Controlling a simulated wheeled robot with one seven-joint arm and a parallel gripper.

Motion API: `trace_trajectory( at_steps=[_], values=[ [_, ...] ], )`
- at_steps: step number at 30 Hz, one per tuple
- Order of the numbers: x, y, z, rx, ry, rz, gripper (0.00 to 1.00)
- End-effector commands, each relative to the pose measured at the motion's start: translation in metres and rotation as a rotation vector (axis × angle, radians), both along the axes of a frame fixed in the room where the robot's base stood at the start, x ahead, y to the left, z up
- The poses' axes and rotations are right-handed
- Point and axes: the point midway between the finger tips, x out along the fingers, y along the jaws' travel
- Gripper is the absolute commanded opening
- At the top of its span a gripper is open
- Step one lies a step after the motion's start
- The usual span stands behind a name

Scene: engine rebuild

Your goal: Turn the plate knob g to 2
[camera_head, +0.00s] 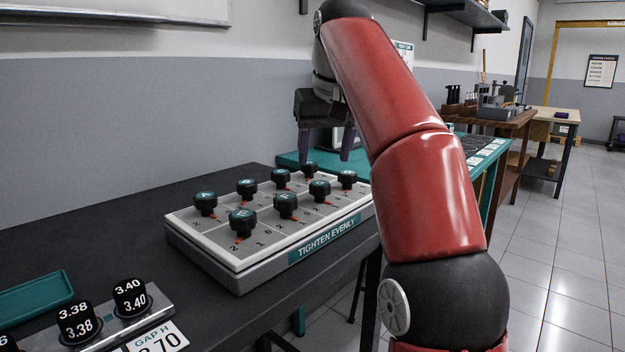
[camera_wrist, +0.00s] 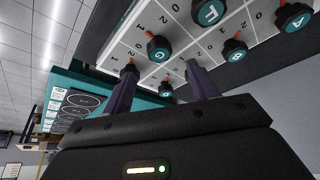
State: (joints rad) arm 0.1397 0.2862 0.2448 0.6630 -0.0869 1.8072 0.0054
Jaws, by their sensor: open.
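Knob g (camera_wrist: 158,49) is a black fluted knob with a teal cap on the pale plate (camera_wrist: 118,48). In the head view it is the third knob (camera_head: 319,189) from the left in the front row. A red pointer shows at its base; I cannot tell exactly which number it points to. My gripper (camera_head: 325,160) is open and empty, fingers down, above the right end of the plate. In the wrist view my fingertips (camera_wrist: 163,70) are spread apart near knobs g and d, with one finger partly hiding the corner knob. Neither finger visibly grips a knob.
Neighbouring knobs stand close by, including f (camera_wrist: 208,12), b (camera_wrist: 234,50) and d (camera_wrist: 165,89). The plate's front carries a TIGHTEN EVENLY label (camera_head: 325,238). A gauge block strip (camera_head: 130,297) and green tray (camera_head: 35,297) lie at the bench's left.

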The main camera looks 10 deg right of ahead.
Motion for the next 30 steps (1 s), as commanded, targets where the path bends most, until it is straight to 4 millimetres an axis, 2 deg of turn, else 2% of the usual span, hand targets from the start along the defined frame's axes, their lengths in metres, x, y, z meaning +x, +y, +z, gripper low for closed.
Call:
trace_trajectory(
  at_steps=[6,12,23,25,30],
  values=[
    [0.012,0.0,-0.037,0.0,0.001,0.0,0.59],
    [0.022,0.001,-0.059,-0.001,0.001,0.0,0.59],
    [0.026,0.001,-0.063,-0.001,-0.002,0.001,0.59],
    [0.026,0.001,-0.063,-0.001,-0.002,0.001,0.54],
    [0.025,0.001,-0.063,-0.001,-0.001,0.0,0.32]
  ],
)
